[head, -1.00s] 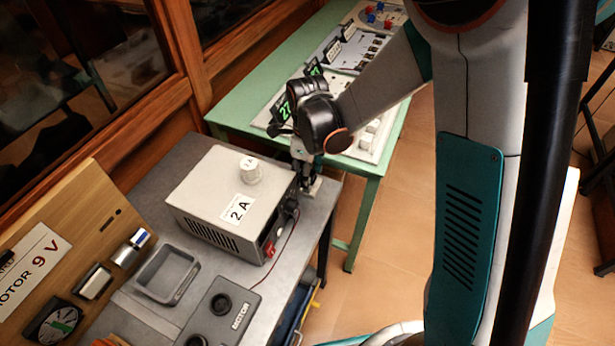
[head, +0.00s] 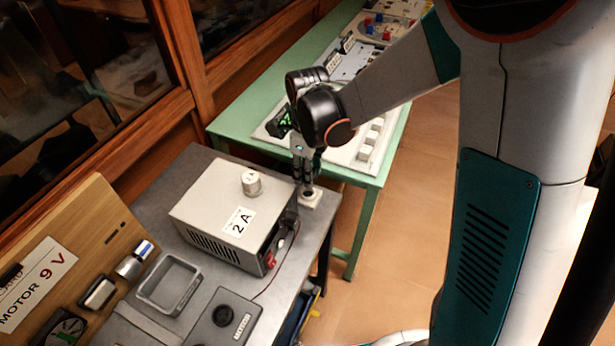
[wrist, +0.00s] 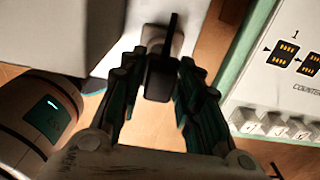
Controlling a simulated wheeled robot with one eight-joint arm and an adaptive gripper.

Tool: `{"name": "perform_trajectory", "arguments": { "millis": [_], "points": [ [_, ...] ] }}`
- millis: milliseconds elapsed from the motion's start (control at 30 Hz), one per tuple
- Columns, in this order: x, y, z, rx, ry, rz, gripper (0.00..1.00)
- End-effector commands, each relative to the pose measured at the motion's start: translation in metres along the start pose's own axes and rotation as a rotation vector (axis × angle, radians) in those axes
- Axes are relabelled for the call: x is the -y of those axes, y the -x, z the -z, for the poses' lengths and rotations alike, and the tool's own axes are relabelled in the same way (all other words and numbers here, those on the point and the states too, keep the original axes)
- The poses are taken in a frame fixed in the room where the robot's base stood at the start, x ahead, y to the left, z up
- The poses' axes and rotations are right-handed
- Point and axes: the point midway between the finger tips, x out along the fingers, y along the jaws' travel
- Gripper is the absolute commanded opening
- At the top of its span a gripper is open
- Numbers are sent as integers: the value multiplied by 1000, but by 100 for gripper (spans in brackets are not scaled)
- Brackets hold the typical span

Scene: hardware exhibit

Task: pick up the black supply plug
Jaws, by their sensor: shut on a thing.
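The black supply plug (wrist: 160,80) is between the two fingers of my gripper (wrist: 158,88) in the wrist view, with a dark stem or cable running up from it. The gripper is shut on it. In the head view my gripper (head: 304,182) points down beside the grey power supply (head: 222,210) marked 2 A, just above a small white block (head: 313,200) with a dark top. The plug is hard to make out in the head view. I cannot tell whether it touches the block.
The supply has a knob (head: 251,183) on top and a thin wire at its front right. A grey tray (head: 170,283), a motor box (head: 222,320) and a wooden "MOTOR 9 V" board (head: 75,240) lie to the left. A green table (head: 230,118) with white panels stands behind.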

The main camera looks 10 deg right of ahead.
Motion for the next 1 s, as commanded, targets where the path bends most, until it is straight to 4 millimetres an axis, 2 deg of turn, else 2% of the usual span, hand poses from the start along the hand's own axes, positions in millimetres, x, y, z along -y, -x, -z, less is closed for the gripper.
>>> {"name": "perform_trajectory", "arguments": {
  "millis": [33, 200, 500, 700, 1000],
  "points": [
    [0, 16, 0, 0, 0, 0, 7],
    [0, 56, 0, 0, 0, 0, 7],
    [0, 114, 0, 0, 0, 0, 7],
    [0, 136, 0, 0, 0, 0, 7],
    [0, 145, 0, 0, 0, 0, 7]
  ]
}}
